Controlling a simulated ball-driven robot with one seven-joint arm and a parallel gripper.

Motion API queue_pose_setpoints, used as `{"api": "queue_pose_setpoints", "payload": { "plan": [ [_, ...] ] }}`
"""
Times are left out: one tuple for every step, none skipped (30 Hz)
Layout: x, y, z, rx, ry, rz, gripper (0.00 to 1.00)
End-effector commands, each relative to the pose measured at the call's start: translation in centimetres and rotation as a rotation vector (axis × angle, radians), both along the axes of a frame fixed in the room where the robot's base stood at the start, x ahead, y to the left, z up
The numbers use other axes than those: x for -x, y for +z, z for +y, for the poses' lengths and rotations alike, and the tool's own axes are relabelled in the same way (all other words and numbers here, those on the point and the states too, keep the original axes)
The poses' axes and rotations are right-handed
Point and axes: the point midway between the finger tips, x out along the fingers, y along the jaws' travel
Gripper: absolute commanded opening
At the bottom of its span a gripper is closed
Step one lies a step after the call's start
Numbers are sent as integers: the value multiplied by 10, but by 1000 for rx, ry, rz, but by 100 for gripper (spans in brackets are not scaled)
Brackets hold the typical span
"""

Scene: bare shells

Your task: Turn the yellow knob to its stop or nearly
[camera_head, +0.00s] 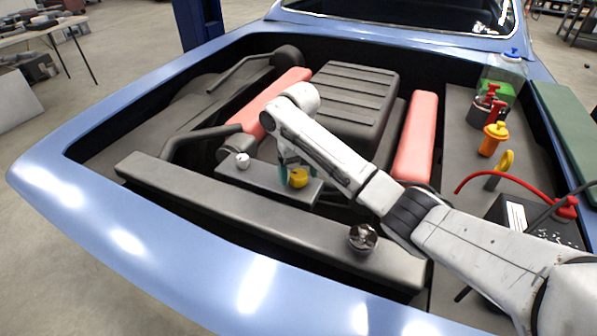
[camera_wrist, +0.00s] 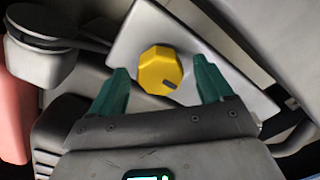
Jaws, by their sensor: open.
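The yellow knob (camera_head: 298,177) sits on a dark grey plate (camera_head: 258,181) in the engine bay. It is faceted and carries a dark pointer mark, seen in the wrist view (camera_wrist: 158,66) pointing to the lower right. My gripper (camera_head: 284,168) is over the plate at the knob. In the wrist view its two green fingers (camera_wrist: 160,84) are spread apart, one on each side of the knob, with visible gaps to it. In the head view part of the knob's left side is hidden by a finger.
A metal cap (camera_head: 362,237) sits on the front crossbar. Red covers (camera_head: 416,137) flank the black engine cover (camera_head: 349,98). An orange cap (camera_head: 493,138), yellow dipstick handle (camera_head: 505,161) and red cable (camera_head: 500,173) are at right.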

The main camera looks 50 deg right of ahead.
Motion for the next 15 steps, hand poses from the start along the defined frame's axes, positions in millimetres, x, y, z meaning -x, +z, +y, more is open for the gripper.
{"api": "queue_pose_setpoints", "payload": {
  "plan": [
    [0, 0, 0, 0, 0, 0, 80],
    [0, 0, 0, 0, 0, 0, 80],
    [0, 0, 0, 0, 0, 0, 79],
    [0, 0, 0, 0, 0, 0, 76],
    [0, 0, 0, 0, 0, 0, 73],
    [0, 0, 0, 0, 0, 0, 69],
    [0, 0, 0, 0, 0, 0, 66],
    [0, 0, 0, 0, 0, 0, 64],
    [0, 0, 0, 0, 0, 0, 60],
    [0, 0, 0, 0, 0, 0, 57],
    [0, 0, 0, 0, -1, 0, 54],
    [0, 0, 0, 0, -1, 0, 50],
    [0, 0, 0, 0, -1, 0, 47],
    [0, 0, 0, 0, -1, 0, 44],
    [0, 0, 0, 0, -1, 0, 41]
  ]
}}
